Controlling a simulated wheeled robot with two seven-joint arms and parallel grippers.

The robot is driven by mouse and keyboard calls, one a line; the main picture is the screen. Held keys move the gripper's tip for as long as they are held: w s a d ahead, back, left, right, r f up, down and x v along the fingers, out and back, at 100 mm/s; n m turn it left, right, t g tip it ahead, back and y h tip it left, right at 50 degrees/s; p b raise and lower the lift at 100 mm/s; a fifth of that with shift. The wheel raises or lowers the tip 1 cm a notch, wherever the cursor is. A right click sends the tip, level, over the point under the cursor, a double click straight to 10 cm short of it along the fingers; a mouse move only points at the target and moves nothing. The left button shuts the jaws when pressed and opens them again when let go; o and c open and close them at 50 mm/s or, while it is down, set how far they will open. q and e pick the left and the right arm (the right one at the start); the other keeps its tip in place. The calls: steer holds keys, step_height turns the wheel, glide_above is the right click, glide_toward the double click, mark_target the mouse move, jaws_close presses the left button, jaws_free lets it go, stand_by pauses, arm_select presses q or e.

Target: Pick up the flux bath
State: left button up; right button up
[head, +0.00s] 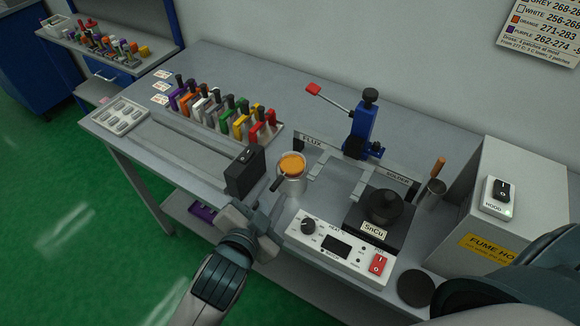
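The flux bath appears to be the small metal cup (291,181) with orange liquid in it and a dark handle pointing to the lower left. It stands upright on the bench, below the FLUX label. My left gripper (252,228) is near the bench's front edge, to the lower left of the cup and apart from it. Its fingers look spread, with nothing seen between them. My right arm (520,285) fills the lower right corner, and its gripper is out of view.
A black box (245,172) stands just left of the cup. A blue lever press (362,130) is behind right. A heater control panel (341,246) and SnCu solder pot (383,209) stand to the right. A rack of coloured tools (222,113) is at the back left.

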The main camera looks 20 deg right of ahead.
mark_target(275, 187)
arm_select(q)
steer(key=shift+x, duration=1.65)
steer(key=shift+a, duration=0.1)
jaws_close()
